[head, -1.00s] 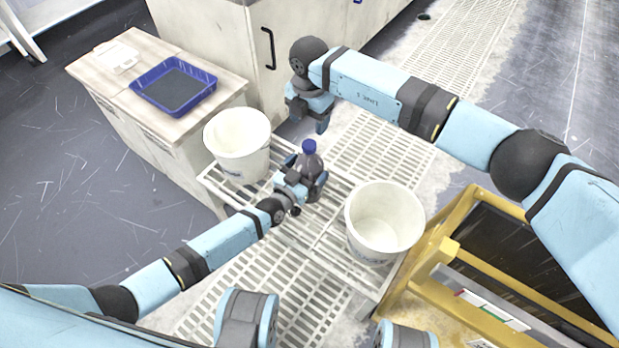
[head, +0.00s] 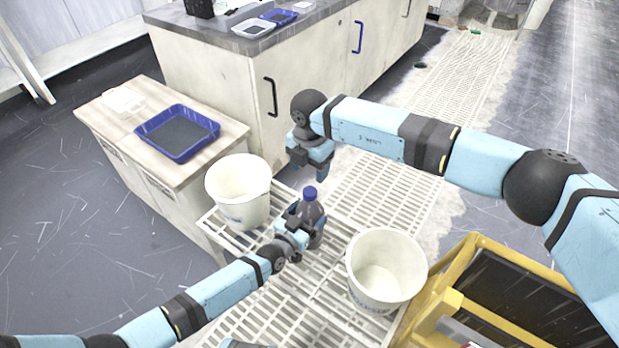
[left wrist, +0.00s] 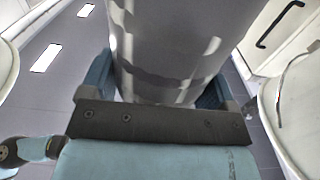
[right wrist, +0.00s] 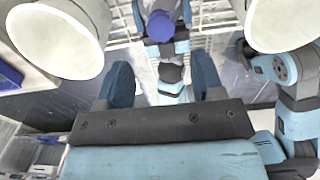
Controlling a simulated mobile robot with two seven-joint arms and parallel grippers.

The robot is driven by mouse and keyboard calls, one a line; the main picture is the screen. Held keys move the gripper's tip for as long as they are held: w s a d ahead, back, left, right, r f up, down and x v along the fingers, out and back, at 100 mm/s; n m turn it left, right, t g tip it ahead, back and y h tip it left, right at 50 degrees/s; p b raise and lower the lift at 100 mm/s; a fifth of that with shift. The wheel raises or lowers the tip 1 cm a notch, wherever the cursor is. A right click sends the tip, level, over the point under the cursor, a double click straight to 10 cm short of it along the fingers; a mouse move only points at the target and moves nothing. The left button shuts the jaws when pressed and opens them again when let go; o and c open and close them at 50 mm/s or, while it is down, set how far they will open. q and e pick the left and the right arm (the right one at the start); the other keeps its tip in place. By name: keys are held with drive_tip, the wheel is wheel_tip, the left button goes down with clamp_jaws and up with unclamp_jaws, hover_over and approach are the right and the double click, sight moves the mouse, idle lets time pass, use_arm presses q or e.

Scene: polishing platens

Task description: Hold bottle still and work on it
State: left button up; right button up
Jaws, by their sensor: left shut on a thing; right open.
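The bottle (head: 309,212) is dark grey with a blue cap (head: 310,193). It stands upright between two white buckets in the head view. My left gripper (head: 303,232) is shut around its body from the near side. The bottle's grey side fills the space between the fingers in the left wrist view (left wrist: 165,45). My right gripper (head: 312,172) is open and empty, above and beyond the bottle in the head view. In the right wrist view, the blue cap (right wrist: 160,26) shows ahead of the open fingers (right wrist: 165,80), apart from them. The bottle's base is hidden.
White buckets stand left (head: 238,190) and right (head: 385,268) of the bottle on a slatted white rack (head: 285,290). A wooden cabinet (head: 90,105) with a blue tray (head: 178,112) is at left. A yellow frame (head: 440,290) is at lower right.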

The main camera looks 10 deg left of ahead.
sight(310, 191)
drive_tip(key=shift+f, duration=4)
drive_tip(key=c, duration=0.9)
drive_tip(key=shift+c, duration=0.2)
